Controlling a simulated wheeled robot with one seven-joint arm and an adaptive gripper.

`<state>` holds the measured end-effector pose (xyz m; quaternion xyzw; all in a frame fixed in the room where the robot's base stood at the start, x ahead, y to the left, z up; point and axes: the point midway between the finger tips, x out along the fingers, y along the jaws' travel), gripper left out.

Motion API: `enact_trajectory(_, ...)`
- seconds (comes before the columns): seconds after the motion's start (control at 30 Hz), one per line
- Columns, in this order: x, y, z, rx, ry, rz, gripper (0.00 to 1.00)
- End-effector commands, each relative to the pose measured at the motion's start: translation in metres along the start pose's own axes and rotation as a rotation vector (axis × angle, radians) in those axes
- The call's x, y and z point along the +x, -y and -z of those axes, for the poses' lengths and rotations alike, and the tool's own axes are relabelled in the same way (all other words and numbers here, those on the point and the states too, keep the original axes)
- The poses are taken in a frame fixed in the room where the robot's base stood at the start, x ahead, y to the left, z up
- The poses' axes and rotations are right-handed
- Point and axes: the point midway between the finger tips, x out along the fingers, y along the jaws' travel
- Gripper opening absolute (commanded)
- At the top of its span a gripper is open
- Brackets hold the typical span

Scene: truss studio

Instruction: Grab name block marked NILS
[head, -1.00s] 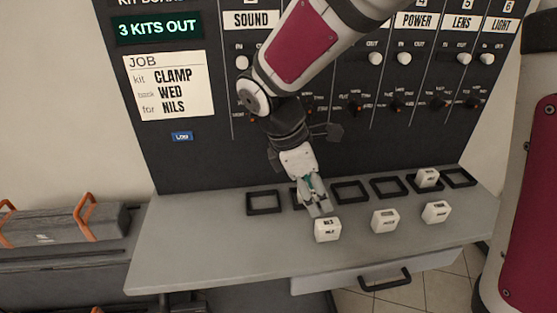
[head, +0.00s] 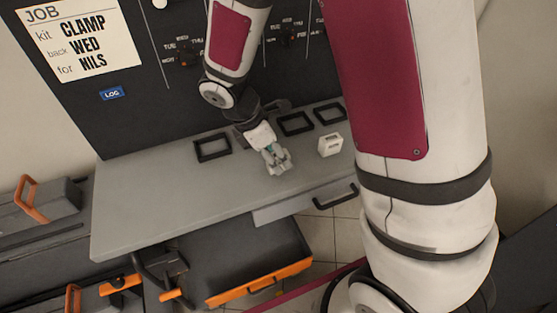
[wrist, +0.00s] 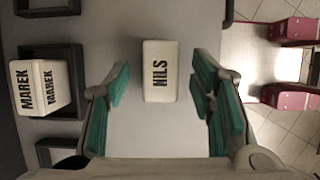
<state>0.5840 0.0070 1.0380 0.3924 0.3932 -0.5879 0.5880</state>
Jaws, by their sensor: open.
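The white block marked NILS (wrist: 160,72) lies on the grey bench top in the wrist view, its lettering facing the camera. My gripper (wrist: 163,97) is open, with one green-padded finger on each side of the block and a gap to both. The block is not clamped. In the head view my gripper (head: 277,161) points down over the front part of the bench. I cannot clearly make out the NILS block there.
A white block marked MAREK (wrist: 40,88) sits in a black frame at the left of the wrist view. Another white block (head: 330,145) stands on the bench right of my gripper. Empty black frames (head: 212,148) line the back. The bench's left side is clear.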

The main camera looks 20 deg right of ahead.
Motion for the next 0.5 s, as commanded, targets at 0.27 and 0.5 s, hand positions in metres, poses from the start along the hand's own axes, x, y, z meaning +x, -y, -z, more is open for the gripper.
enact_trajectory(0.27,0.021,0.0,0.0,0.0,0.0,0.0,0.5)
enact_trajectory(0.5,0.021,0.0,0.0,0.001,0.0,-0.001,0.34)
